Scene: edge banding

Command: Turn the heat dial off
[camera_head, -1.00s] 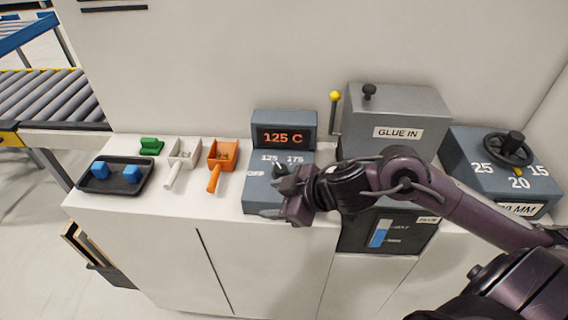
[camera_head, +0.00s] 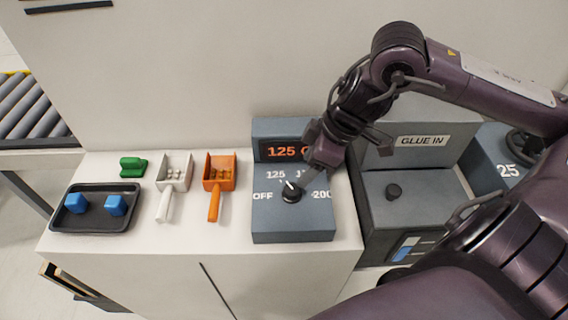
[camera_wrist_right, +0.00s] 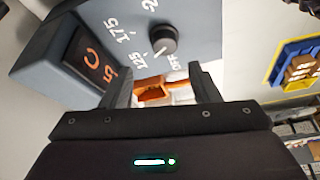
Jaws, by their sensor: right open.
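The heat dial (camera_head: 291,192) is a black round knob with a white pointer on the sloped face of a grey-blue control box (camera_head: 292,230). Its pointer is turned to the upper left, near the 125 mark; OFF is printed to its left. The display (camera_head: 285,150) reads 125 C. My right gripper (camera_head: 318,157) is open and empty, above and behind the dial, apart from it. In the right wrist view the dial (camera_wrist_right: 163,40) shows beyond the open fingers (camera_wrist_right: 162,82). My left gripper is not in view.
A grey GLUE IN machine (camera_head: 410,165) with a black knob stands right of the box. To the left are an orange scoop (camera_head: 219,175), a white scoop (camera_head: 173,175), a green block (camera_head: 132,167) and a black tray (camera_head: 95,222) with blue blocks. The counter front is clear.

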